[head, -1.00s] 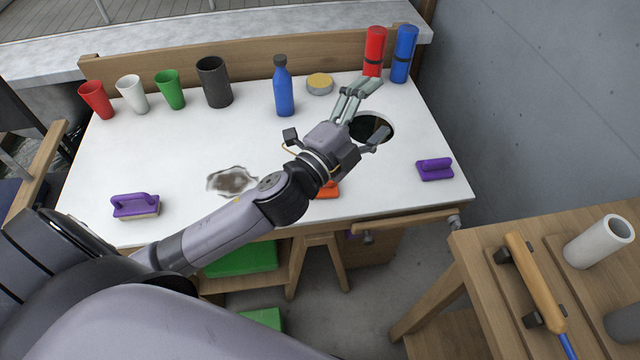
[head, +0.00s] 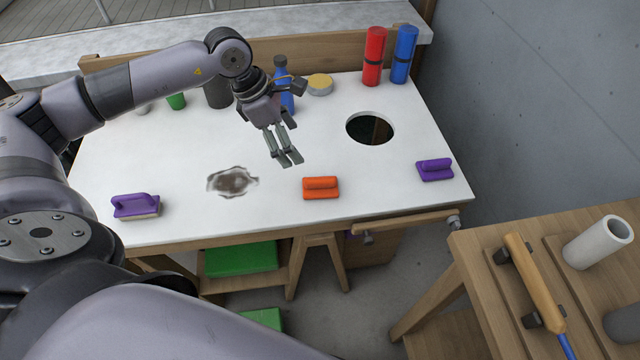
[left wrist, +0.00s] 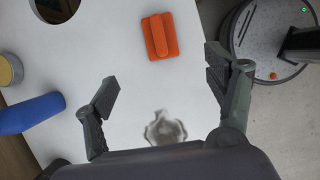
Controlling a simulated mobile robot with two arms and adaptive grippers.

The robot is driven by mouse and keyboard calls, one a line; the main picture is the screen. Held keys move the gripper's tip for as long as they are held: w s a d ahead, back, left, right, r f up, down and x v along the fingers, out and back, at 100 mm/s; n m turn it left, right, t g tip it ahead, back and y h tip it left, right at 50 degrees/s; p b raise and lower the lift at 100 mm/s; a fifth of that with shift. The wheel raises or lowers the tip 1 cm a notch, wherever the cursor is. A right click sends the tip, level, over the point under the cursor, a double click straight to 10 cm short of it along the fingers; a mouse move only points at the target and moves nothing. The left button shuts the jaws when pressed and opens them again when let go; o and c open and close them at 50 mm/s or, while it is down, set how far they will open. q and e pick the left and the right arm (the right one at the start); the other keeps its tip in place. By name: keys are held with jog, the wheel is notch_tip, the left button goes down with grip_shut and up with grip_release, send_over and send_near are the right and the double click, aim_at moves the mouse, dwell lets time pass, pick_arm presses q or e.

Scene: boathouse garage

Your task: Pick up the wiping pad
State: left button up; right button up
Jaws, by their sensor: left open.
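Three handled pads lie on the white worktable (head: 330,205); I cannot tell which is the wiping pad. A purple one with a tan sole (head: 136,206) lies at the left. An orange one (head: 321,188) lies near the middle of the front edge. Another purple one (head: 435,170) lies at the right. My left gripper (head: 287,150) is open and empty above the table, behind and left of the orange pad in the head view. In the left wrist view the orange pad (left wrist: 160,36) lies beyond the open fingertips (left wrist: 163,78). My right gripper is not in view.
A dark smudge (head: 232,182) marks the table between the left purple and orange pads. A round hole (head: 370,127) is at the right. A blue bottle (head: 281,62), a yellow-topped tin (head: 320,84), red (head: 374,56) and blue (head: 404,54) cylinders stand at the back.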

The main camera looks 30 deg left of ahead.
pick_arm(q)
jog(key=p, duration=0.2)
send_near(319, 178)
jog(key=x, duration=0.5)
jog(key=shift+s+d+f, duration=0.15)
jog(key=shift+d+f, duration=0.05)
jog(key=shift+d, duration=0.05)
jog(key=shift+d+f+p, duration=0.1)
jog(key=shift+f+p, duration=0.2)
jog(key=p+x, duration=0.1)
jog(key=x, duration=0.3)
jog(key=shift+w+f, duration=0.25)
jog(key=c, duration=1.3)
